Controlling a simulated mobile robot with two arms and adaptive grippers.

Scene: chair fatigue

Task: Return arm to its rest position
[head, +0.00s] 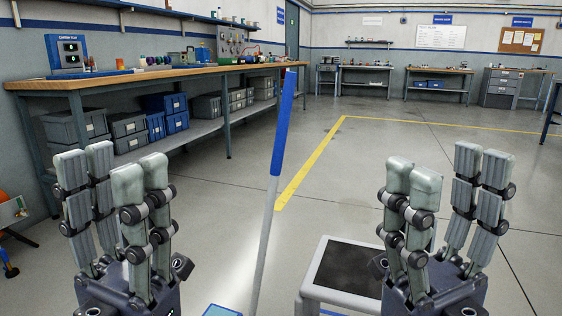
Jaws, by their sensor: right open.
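My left gripper (113,168) is at the lower left of the head view, pointing up, with its fingers apart and nothing between them. My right gripper (447,170) is at the lower right, also pointing up, with its fingers spread and empty. Both are raised in front of me, well apart from each other, and neither touches anything that I can see. The rest of both arms is out of the picture.
A slanted blue-and-grey pole (284,125) rises between the grippers. A low stand with a dark top (348,267) is just left of my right gripper. A long workbench (170,77) runs along the left wall. The floor beyond the yellow line (312,160) is clear.

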